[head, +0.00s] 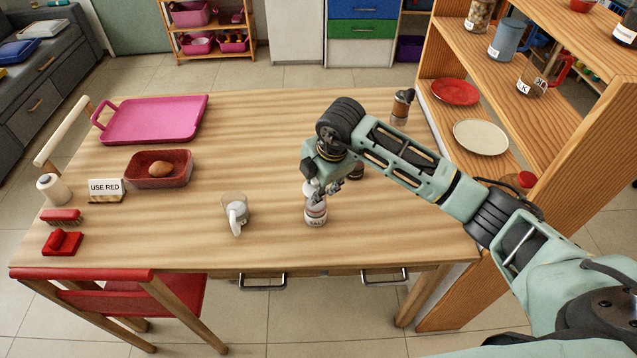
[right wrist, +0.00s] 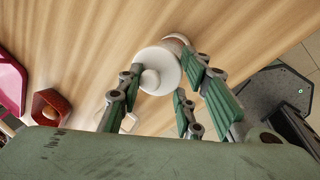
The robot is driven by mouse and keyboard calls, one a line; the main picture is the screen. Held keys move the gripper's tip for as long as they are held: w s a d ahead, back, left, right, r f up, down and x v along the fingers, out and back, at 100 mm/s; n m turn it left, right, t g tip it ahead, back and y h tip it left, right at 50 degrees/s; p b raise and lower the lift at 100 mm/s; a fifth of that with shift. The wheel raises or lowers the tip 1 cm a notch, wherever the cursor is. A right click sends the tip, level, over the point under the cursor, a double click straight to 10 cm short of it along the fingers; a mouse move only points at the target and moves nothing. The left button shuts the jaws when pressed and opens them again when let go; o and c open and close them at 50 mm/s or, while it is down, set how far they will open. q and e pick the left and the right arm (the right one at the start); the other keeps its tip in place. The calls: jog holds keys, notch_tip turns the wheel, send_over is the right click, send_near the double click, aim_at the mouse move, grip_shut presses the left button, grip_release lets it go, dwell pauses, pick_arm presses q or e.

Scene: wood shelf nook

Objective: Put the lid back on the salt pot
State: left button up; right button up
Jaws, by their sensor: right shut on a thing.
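The salt pot (head: 316,216), a small pale jar with a dark-lettered label, stands upright near the table's front edge. My right gripper (head: 322,194) is right above it, pointing down, and hides part of its top. In the right wrist view a round white lid (right wrist: 163,62) with a small knob shows at the fingertips of my right gripper (right wrist: 158,84), which is shut on it. I cannot tell whether the lid touches the pot's rim. My left gripper is in neither view.
A pale mug (head: 234,208) stands left of the pot. A red basket (head: 160,170), a sign and a pink tray (head: 155,120) lie left. A wooden shelf (head: 452,90) borders the right.

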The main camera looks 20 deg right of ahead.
jog(key=shift+f, duration=0.15)
dwell(0.5)
jog(key=o, duration=1)
jog(key=shift+c, duration=0.2)
jog(key=shift+o, duration=0.4)
jog(key=o, duration=0.4)
jog(key=shift+r+p, duration=2.25)
jog(key=shift+r, duration=1.3)
